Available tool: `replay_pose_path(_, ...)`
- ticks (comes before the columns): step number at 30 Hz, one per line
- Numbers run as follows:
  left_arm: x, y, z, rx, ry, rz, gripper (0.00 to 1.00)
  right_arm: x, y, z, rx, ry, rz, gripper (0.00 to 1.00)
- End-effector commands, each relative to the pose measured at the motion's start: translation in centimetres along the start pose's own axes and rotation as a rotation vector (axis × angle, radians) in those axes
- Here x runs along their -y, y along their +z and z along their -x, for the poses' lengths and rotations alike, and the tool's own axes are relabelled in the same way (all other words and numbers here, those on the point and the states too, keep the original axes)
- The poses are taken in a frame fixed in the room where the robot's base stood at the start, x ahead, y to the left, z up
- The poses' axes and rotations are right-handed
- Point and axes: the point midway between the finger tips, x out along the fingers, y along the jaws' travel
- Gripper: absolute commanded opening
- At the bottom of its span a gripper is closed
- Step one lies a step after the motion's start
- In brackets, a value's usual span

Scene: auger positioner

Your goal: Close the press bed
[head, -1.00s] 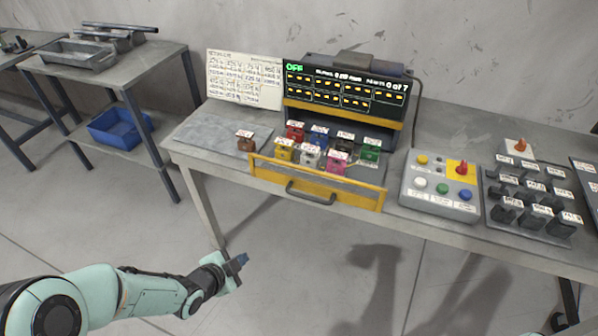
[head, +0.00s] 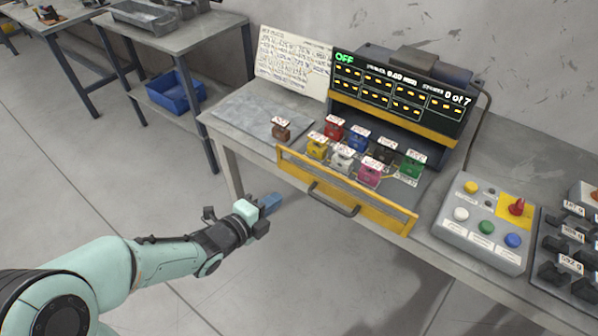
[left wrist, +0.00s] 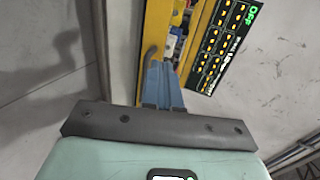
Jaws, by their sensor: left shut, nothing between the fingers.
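The press bed is a drawer-like tray with a yellow front frame (head: 345,190) and a dark grey handle (head: 334,199). It stands pulled out in front of the press (head: 400,95), whose screen reads OFF. Several coloured blocks with white labels, such as a pink block (head: 369,172), sit on the bed. My left gripper (head: 271,203) is shut and empty, in front of the table and left of the handle. In the left wrist view its blue fingers (left wrist: 161,82) point toward the yellow frame (left wrist: 155,35); contact cannot be told. My right gripper is not in view.
A brown block (head: 281,129) sits on a grey plate at the table's left. A control box (head: 485,222) with buttons and a red knob stands right of the bed. A side table with a blue bin (head: 175,92) is at the back left.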

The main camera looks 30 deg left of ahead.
Motion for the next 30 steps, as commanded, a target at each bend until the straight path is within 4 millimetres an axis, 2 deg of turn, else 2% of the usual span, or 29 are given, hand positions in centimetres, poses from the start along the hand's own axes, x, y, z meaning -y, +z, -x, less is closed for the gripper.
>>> replay_pose_path(1, 0.2, 0.1, -0.2, 0.003, 0.006, 0.004, 0.00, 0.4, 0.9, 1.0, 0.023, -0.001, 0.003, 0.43)
replay_pose_path(2, 0.1, 0.1, -0.5, 0.006, 0.005, 0.004, 0.00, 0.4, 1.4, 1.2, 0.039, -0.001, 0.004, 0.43)
replay_pose_path(12, -0.3, 0.1, -7.7, 0.003, 0.002, 0.002, 0.00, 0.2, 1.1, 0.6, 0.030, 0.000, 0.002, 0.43)
replay_pose_path(16, 0.4, 0.1, -9.7, 0.004, 0.000, 0.002, 0.00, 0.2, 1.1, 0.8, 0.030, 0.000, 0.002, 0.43)
replay_pose_path(22, 1.0, 0.1, -11.4, 0.006, 0.000, 0.002, 0.00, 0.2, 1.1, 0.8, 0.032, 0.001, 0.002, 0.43)
replay_pose_path(30, 1.1, 0.1, -11.7, 0.006, 0.001, 0.001, 0.00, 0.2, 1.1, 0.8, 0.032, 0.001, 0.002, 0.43)
